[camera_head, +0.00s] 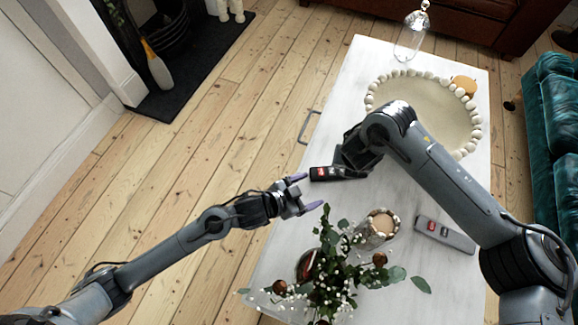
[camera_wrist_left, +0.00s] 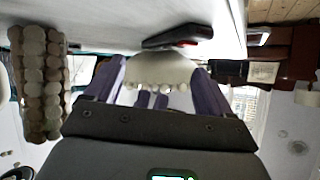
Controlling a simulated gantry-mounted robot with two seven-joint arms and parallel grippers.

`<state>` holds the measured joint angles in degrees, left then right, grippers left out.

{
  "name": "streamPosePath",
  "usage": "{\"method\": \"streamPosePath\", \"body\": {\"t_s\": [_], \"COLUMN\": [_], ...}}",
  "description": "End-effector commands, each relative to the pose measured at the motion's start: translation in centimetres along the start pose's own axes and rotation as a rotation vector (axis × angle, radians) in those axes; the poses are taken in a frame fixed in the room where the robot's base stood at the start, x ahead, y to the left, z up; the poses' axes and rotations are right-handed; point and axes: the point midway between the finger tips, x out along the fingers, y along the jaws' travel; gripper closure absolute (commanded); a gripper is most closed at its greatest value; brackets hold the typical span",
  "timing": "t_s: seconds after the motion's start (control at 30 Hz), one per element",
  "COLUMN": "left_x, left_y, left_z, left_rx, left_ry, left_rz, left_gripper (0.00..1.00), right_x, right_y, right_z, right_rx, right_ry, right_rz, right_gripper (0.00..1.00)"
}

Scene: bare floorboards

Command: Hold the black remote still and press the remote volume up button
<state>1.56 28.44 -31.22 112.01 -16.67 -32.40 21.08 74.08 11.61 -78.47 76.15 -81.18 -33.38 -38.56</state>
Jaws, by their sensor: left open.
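The black remote (camera_head: 323,173) lies near the left edge of the white table, with its red-marked end toward the left. My left gripper (camera_head: 308,192) is open and empty, just to the left of and below the remote, apart from it. In the left wrist view its two purple fingers (camera_wrist_left: 156,88) stand spread, and what looks like the black remote (camera_wrist_left: 175,38) shows beyond them. My right gripper (camera_head: 350,162) is over the right end of the remote. Its fingers are mostly hidden, so whether it grips the remote is unclear. The volume up button is too small to make out.
A grey remote (camera_head: 445,235) lies to the right. A bead-rimmed bowl (camera_head: 425,105) is at the back. A beaded candle holder (camera_head: 377,228) and a leafy plant (camera_head: 335,262) stand close in front of the black remote. A glass ornament (camera_head: 410,38) is at the far end.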

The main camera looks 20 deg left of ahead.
Motion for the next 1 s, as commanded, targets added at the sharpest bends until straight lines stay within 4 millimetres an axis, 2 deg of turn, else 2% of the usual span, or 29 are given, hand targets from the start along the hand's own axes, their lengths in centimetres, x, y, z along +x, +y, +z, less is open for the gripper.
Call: {"method": "streamPosePath", "body": {"t_s": [0.1,0.23,0.43,0.6,0.77,1.0], "left_x": [1.8,2.4,1.7,0.8,1.1,3.8], "left_y": [-1.3,-3.0,-6.4,-8.3,-8.7,-7.5], "left_z": [-0.1,0.5,1.6,2.1,2.2,1.7], "left_rx": [0.069,0.094,0.086,0.068,0.057,0.057], "left_ry": [0.076,0.122,0.142,0.143,0.144,0.147], "left_rz": [0.110,0.228,0.355,0.409,0.430,0.431], "left_gripper": [0.17,0.17,0.17,0.17,0.17,0.17], "right_x": [0.0,0.0,0.0,0.0,0.0,0.0], "right_y": [0.0,0.0,0.0,0.0,0.0,0.0], "right_z": [0.0,0.0,0.0,0.0,0.0,0.0], "right_rx": [0.000,0.000,0.000,0.000,0.000,0.000], "right_ry": [0.000,0.000,0.000,0.000,0.000,0.000], "right_rz": [0.000,0.000,0.000,0.000,0.000,0.000], "right_gripper": [0.57,0.57,0.57,0.57,0.57,0.57]}}
